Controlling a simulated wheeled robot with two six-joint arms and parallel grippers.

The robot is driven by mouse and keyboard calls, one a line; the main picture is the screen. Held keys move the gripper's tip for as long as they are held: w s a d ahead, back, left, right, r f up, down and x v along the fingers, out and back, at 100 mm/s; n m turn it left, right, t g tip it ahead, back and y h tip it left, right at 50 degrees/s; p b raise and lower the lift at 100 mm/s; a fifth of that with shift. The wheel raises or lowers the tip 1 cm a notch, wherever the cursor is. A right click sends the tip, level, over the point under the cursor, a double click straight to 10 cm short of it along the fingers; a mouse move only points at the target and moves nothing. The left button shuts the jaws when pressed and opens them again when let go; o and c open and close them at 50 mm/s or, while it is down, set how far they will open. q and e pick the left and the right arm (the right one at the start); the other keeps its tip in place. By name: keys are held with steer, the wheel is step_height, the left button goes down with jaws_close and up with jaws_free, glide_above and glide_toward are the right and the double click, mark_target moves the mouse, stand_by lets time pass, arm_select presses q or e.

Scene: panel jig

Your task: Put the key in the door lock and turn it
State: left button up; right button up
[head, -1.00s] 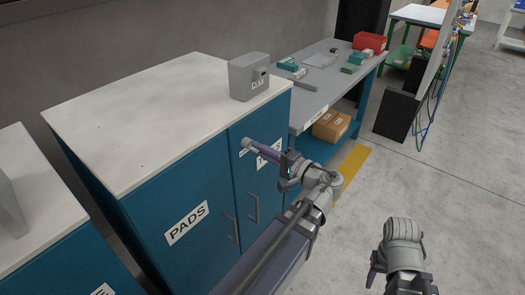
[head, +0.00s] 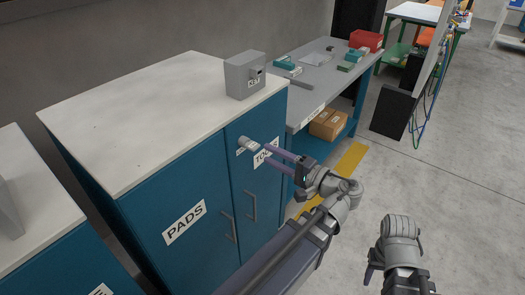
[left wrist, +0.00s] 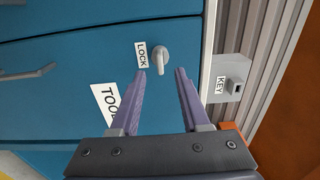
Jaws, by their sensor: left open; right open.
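The lock is on the upper part of the blue TOOLS door (head: 268,190), beside the LOCK label (left wrist: 141,55). A light grey piece (head: 247,143) with a round hub and a bar, which looks like the key, sticks out at the lock. It also shows in the left wrist view (left wrist: 162,62), its bar pointing down the picture; how deep it sits is hidden. My left gripper (head: 270,154) is open and empty, its purple fingers facing this piece and apart from it. My right gripper (head: 398,265) is open, low at the right, its fingers only partly seen.
A grey box labelled KEY (head: 244,78) stands on the pale cabinet top (head: 150,120); its small socket looks dark and empty. The PADS door (head: 175,240) is to the left. A grey workbench (head: 315,90) stands behind.

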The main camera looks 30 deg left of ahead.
arm_select(q)
steer(key=shift+d, duration=1.1)
steer(key=s+d+f+m+h, duration=0.1)
steer(key=d+f+h, duration=0.35)
steer(key=f, duration=0.35)
steer(key=s+d+f+m+h, duration=0.1)
steer(key=d+f+h, duration=0.35)
steer(key=f, duration=0.35)
steer(key=s+d+f+m+g+h, duration=0.1)
steer(key=s+d+f+h, duration=0.1)
steer(key=d+f+h, duration=0.3)
steer(key=s+d+f+h, duration=0.1)
steer(key=s+d+h, duration=0.1)
steer(key=d, duration=0.6)
step_height(320, 180, up, 17)
steer(key=p, duration=1.7)
steer(key=shift+d+h, duration=0.4)
